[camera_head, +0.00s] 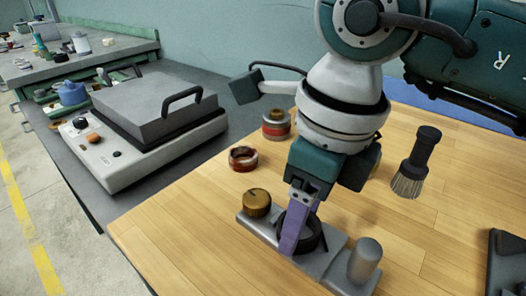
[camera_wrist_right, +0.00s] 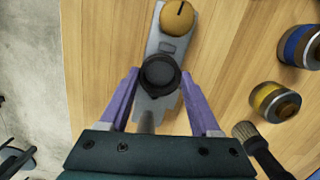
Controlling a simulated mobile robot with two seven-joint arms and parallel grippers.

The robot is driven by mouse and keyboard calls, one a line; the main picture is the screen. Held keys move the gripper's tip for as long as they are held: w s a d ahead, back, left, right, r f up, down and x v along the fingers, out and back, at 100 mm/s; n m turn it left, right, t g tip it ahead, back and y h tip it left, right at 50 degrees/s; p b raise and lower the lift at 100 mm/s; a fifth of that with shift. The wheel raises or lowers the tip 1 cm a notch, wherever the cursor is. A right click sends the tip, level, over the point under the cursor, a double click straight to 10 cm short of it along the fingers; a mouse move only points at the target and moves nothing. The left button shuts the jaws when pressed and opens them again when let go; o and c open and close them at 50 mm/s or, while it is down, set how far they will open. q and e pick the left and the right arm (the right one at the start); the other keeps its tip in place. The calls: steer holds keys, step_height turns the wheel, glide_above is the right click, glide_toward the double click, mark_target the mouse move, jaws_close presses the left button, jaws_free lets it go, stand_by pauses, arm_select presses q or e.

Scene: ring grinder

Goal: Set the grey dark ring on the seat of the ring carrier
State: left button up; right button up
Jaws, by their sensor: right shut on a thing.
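The ring carrier (camera_head: 322,268) is a grey metal bar on the wooden table, with a brass knob (camera_head: 257,203) at one end and a grey post (camera_head: 366,260) at the other. The grey dark ring (camera_head: 314,237) is at the carrier's middle, partly hidden by a purple finger. My right gripper (camera_head: 297,236) points down there, shut on the ring. In the right wrist view the ring (camera_wrist_right: 160,72) lies between the two fingertips, over the carrier (camera_wrist_right: 151,47). I cannot tell whether it touches the seat. My left gripper is not in view.
A red ring (camera_head: 243,159) and a banded canister (camera_head: 277,124) stand behind the carrier. A grey lidded machine (camera_head: 150,120) is at the left. The table's front left is clear.

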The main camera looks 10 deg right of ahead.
steer(key=o, duration=1.5)
steer(key=shift+o, duration=0.2)
step_height(320, 180, up, 3)
steer(key=shift+f+p, duration=0.1)
steer(key=shift+p, duration=1.05)
step_height(320, 180, up, 5)
steer(key=p, duration=0.4)
